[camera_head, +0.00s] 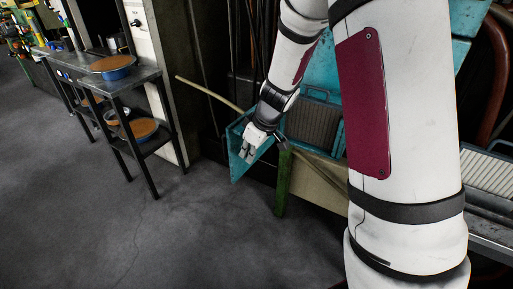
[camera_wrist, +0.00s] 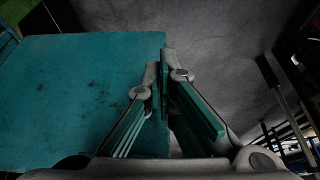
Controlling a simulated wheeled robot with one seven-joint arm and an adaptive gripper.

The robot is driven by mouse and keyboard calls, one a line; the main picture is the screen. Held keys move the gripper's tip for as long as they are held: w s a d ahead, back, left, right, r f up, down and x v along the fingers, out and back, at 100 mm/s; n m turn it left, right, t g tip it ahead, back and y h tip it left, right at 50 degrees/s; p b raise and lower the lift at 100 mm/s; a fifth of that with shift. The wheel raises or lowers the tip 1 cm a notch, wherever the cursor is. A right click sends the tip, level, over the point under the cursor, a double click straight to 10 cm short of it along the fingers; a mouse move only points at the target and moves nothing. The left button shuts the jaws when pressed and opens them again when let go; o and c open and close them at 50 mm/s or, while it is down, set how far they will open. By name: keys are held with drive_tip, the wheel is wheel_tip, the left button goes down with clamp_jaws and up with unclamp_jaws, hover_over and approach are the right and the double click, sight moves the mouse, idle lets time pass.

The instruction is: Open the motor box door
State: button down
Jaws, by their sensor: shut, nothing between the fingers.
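The motor box door is a teal panel (camera_head: 236,168) standing out from the teal machine body (camera_head: 321,70) at its lower left, so it is swung open. My gripper (camera_head: 246,152) is at the door, in front of its face in the head view. In the wrist view the door (camera_wrist: 70,95) fills the left side, with scuffs on its face and its edge running behind my fingers. My gripper's fingers (camera_wrist: 165,65) are together and hold nothing. I cannot tell whether they touch the door. The inside of the motor box is mostly hidden by my arm.
A ribbed grey panel (camera_head: 313,125) sits on the machine, right of my gripper. A green post (camera_head: 283,185) stands just below it. A pale pole (camera_head: 208,92) juts out to the left. A metal table (camera_head: 130,80) with brown-topped blue basins stands left. The grey floor between is clear.

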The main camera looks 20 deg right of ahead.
drive_tip(key=shift+w+a+r, duration=0.1)
drive_tip(key=shift+w+a, duration=0.6)
drive_tip(key=shift+w, duration=0.25)
drive_tip(key=shift+m, duration=0.6)
drive_tip(key=w+a, duration=0.1)
drive_tip(key=w, duration=0.1)
drive_tip(key=w+a, duration=0.2)
drive_tip(key=shift+w+a, duration=0.25)
drive_tip(key=shift+s, duration=0.1)
